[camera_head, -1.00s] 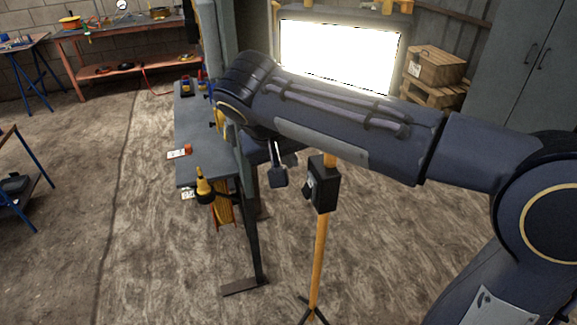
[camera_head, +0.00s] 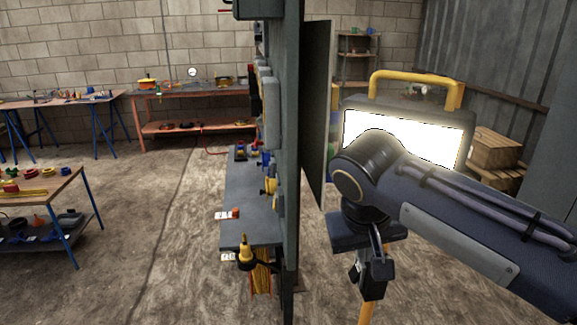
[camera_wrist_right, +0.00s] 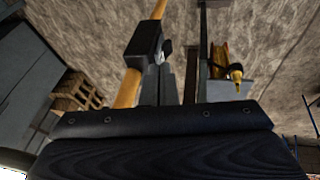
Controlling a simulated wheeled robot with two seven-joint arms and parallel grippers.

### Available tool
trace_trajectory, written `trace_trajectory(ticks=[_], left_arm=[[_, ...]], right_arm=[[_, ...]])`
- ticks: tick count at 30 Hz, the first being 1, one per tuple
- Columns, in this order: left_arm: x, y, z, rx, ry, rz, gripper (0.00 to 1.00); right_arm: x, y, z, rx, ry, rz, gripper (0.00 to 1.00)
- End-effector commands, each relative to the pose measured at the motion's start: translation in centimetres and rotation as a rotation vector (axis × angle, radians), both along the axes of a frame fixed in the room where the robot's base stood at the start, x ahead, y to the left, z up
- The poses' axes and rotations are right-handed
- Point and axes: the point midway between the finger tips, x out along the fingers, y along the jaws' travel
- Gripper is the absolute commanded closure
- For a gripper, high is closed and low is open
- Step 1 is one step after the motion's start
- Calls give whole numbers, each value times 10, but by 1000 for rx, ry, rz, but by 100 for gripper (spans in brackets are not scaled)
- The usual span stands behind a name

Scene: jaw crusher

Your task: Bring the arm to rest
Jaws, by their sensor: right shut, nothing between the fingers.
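My right arm comes in from the right in the head view, bent down at a dark wrist joint. My right gripper (camera_head: 381,268) hangs below it, pointing down, with its fingers together and nothing between them. It overlaps the dark switch box (camera_head: 368,287) on a yellow pole, and I cannot tell how much gap lies between them. The right wrist view shows the box (camera_wrist_right: 146,42) on its pole beyond the gripper. My left gripper is not in view.
A tall dark panel (camera_head: 290,140) stands just left of my right arm, with a grey shelf (camera_head: 240,205) holding tools. A bright work lamp (camera_head: 405,135) with a yellow frame is behind the wrist. Wooden crates (camera_head: 495,150) stand at right.

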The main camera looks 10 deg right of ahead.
Motion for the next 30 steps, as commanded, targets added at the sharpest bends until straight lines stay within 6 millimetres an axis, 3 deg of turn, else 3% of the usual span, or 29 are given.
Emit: trace_trajectory(ticks=[1, 4, 9, 12, 18, 30], left_arm=[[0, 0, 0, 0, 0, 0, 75], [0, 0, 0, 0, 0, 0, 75], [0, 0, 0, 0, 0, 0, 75], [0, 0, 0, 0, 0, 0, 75], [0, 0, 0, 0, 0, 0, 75], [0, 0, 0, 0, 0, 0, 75]], right_arm=[[-20, -23, -17, 68, 24, 5, 100], [-61, -44, -54, 220, 40, 39, 100], [-124, -48, -107, 442, -32, 40, 100], [-145, -42, -129, 520, -96, 17, 100], [-162, -33, -150, 581, -173, -12, 100], [-162, -33, -150, 583, -177, -13, 100]])
